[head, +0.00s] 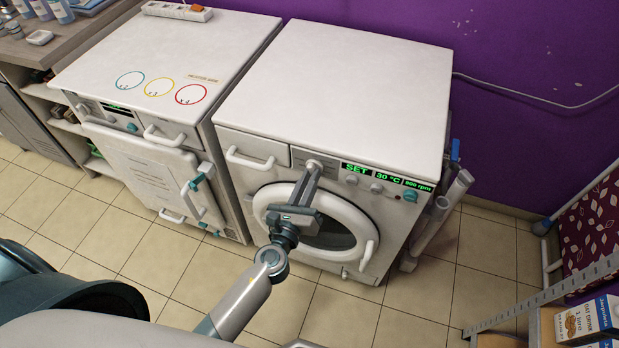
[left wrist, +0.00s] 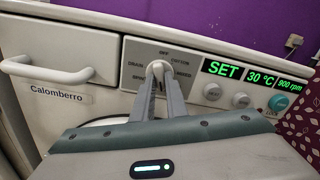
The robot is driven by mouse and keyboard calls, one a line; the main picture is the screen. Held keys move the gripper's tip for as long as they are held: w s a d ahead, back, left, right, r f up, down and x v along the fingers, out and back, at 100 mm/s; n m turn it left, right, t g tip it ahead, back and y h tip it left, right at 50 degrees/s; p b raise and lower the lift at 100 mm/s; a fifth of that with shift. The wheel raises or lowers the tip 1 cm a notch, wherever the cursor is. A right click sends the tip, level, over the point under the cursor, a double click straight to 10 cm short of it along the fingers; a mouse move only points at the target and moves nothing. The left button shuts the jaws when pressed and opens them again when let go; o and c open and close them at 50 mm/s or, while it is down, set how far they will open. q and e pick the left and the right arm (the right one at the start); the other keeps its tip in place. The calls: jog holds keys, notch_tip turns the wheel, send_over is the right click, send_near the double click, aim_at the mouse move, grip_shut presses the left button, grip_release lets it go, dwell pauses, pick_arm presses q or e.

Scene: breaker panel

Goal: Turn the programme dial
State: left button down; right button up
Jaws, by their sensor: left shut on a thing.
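The programme dial (left wrist: 156,70) is a pale round knob on the washing machine's front panel, with printed labels around it. The washing machine (head: 335,95) is white, with a round door below the panel. My left gripper (head: 313,168) reaches up to the panel. In the left wrist view, its two grey fingers (left wrist: 160,88) are shut on the dial, one on each side. The dial is partly hidden by the fingers. A green display beside it reads SET (left wrist: 223,69), 30 °C and 900 rpm. My right gripper is not in view.
Smaller knobs (head: 376,187) and a teal button (head: 410,196) sit right of the dial. A drawer handle (head: 250,158) is to its left. A second white appliance (head: 150,70) stands at the left. A shelf with a carton (head: 590,318) is at the lower right. The tiled floor in front is partly clear.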

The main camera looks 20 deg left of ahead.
pick_arm(q)
jog(key=shift+f, duration=0.1)
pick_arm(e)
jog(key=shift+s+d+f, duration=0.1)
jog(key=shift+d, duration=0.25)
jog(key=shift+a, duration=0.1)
pick_arm(q)
jog(key=c, duration=1.8)
grip_release()
jog(key=shift+o, duration=0.2)
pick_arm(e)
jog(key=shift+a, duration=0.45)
pick_arm(q)
jog(key=shift+s, duration=0.15)
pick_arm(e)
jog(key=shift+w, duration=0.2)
